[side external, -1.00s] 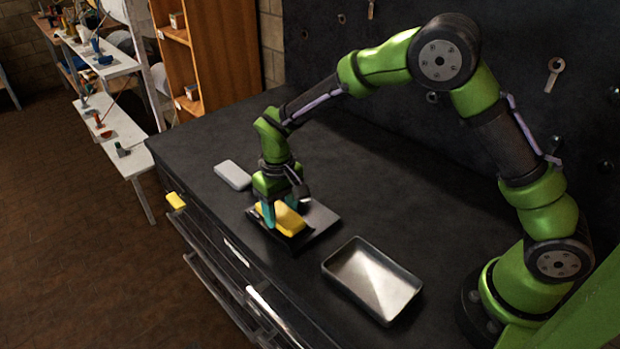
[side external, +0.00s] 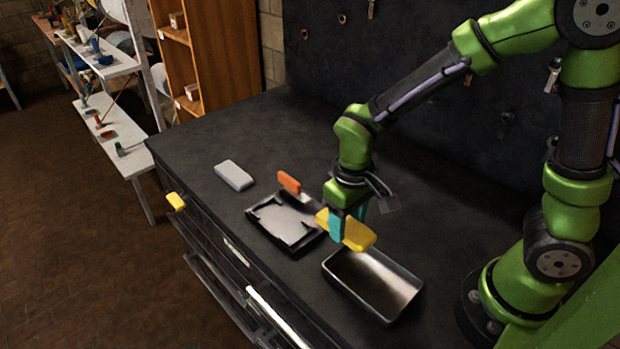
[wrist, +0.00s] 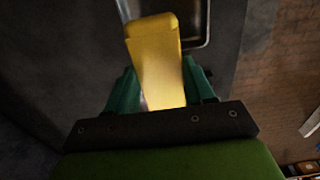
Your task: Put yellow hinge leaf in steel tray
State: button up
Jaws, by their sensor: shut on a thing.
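The yellow hinge leaf (side external: 354,236) is a flat yellow block held between the teal fingers of my gripper (side external: 347,222). It is in the air at the back left edge of the steel tray (side external: 398,302). The tray is a shallow open metal box on the dark bench, and its visible inside is empty. In the wrist view the yellow leaf (wrist: 156,60) sticks out between the fingers of my gripper (wrist: 160,88), with part of the tray rim (wrist: 207,28) beyond it.
A dark fixture with a grey plate (side external: 285,220) lies left of the tray. An orange piece (side external: 289,182) is behind it. A grey block (side external: 234,175) lies farther left. Another yellow piece (side external: 176,201) is at the bench's front edge.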

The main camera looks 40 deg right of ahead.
aim_at(352, 237)
jog(key=s, duration=0.1)
jog(key=a+r, duration=0.1)
jog(key=s, duration=0.1)
jog(key=shift+s+a+r, duration=0.25)
jog(key=shift+s, duration=0.05)
jog(key=s+m, duration=0.4)
jog(key=s, duration=0.2)
jog(key=shift+m, duration=0.3)
jog(key=shift+w+f, duration=0.15)
jog(key=shift+f, duration=3.8)
jog(key=shift+f, duration=0.1)
jog(key=o, duration=1.4)
